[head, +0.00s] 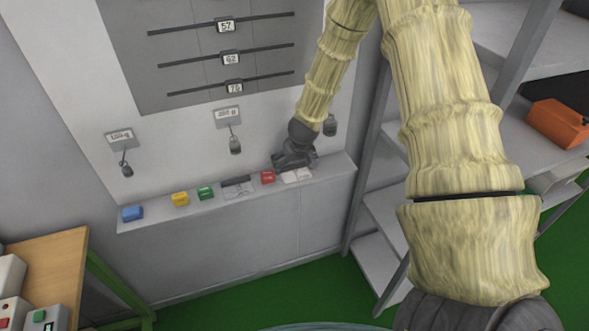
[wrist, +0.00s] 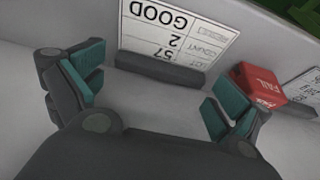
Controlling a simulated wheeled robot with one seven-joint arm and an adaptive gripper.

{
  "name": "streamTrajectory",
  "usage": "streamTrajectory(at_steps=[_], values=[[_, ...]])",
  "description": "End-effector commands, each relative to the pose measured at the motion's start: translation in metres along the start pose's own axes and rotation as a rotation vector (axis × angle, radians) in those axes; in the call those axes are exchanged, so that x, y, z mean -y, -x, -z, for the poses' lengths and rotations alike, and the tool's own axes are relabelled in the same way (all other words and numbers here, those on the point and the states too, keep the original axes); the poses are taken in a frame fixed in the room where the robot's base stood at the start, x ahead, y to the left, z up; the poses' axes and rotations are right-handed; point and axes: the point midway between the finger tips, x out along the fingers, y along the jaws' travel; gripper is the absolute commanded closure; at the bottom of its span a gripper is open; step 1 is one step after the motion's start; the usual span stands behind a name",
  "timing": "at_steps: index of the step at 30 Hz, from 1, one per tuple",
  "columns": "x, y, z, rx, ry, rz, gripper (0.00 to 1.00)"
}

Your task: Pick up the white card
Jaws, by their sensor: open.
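A white card (wrist: 165,28) printed "GOOD", "2" and "57" appears upside down in the wrist view, ahead of and between my fingers. A dark grey bar (wrist: 160,69) lies along its near edge. In the head view the white card (head: 298,176) is at the right end of the ledge, just in front of my gripper (head: 294,162). My gripper (wrist: 157,98) is open, with teal pads apart and nothing between them. I see no contact with the card; the exact gap is unclear.
A red "FAIL" block (wrist: 260,83) sits close beside the right finger, with another card (wrist: 302,88) beyond. Along the ledge (head: 155,219) are green (head: 205,193), yellow (head: 180,199) and blue (head: 132,213) blocks. The wall stands behind; grey shelves (head: 385,210) are at right.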

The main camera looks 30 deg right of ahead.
Motion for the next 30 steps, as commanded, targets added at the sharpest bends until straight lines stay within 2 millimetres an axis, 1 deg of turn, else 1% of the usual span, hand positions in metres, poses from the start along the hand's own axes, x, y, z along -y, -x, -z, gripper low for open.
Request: streamTrajectory(at_steps=[6,7,9,11,23,26,30], values=[[0.0,-0.001,0.0,0.0,0.0,0.0,0.0],[0.0,-0.001,0.0,0.0,0.0,0.0,0.04],[0.0,-0.001,0.0,0.0,0.0,0.0,0.16],[0.0,-0.001,0.0,0.0,0.0,0.0,0.27],[0.0,0.001,0.0,0.0,0.001,0.0,0.27],[0.001,0.004,0.002,0.0,0.002,0.001,0.27],[0.001,0.015,0.007,-0.002,0.003,-0.001,0.27]])
